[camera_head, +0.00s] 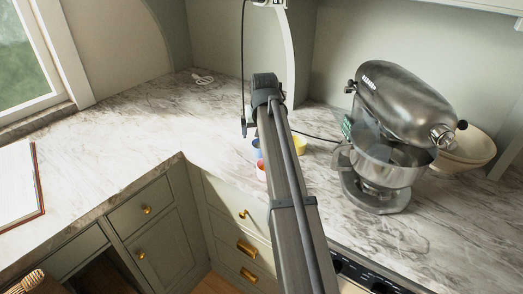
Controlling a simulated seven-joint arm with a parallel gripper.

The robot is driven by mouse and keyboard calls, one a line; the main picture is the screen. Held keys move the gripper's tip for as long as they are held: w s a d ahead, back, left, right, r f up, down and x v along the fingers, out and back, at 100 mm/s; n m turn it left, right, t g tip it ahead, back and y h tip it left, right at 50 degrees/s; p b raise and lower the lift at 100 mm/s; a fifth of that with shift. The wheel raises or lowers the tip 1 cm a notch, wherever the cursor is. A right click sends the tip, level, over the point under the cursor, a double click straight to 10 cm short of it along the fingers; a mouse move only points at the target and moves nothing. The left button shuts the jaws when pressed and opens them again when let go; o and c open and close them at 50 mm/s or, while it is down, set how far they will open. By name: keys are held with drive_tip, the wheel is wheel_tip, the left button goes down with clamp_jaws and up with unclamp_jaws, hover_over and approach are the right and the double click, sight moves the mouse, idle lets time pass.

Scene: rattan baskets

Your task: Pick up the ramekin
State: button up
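I cannot make out for certain which thing is the ramekin. A small yellow round item (300,145) shows just right of my arm on the marble counter. A small blue item (256,144) and a small red item (261,166) show just left of my arm, near the counter's inner corner edge. All are partly hidden behind my arm, so their full shapes are unclear. My arm reaches away across the middle of the view, over the counter. My gripper's fingers do not show.
A metal stand mixer (388,135) stands right of my arm, with a cream bowl (465,150) behind it. The marble counter (110,130) is mostly clear on the left, with an open book (17,185) at the far left.

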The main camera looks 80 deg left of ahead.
drive_tip(key=shift+w+x, duration=0.2)
drive_tip(key=shift+x, duration=4.05)
drive_tip(key=shift+d, duration=0.15)
drive_tip(key=shift+c, duration=0.4)
drive_tip(key=c, duration=1)
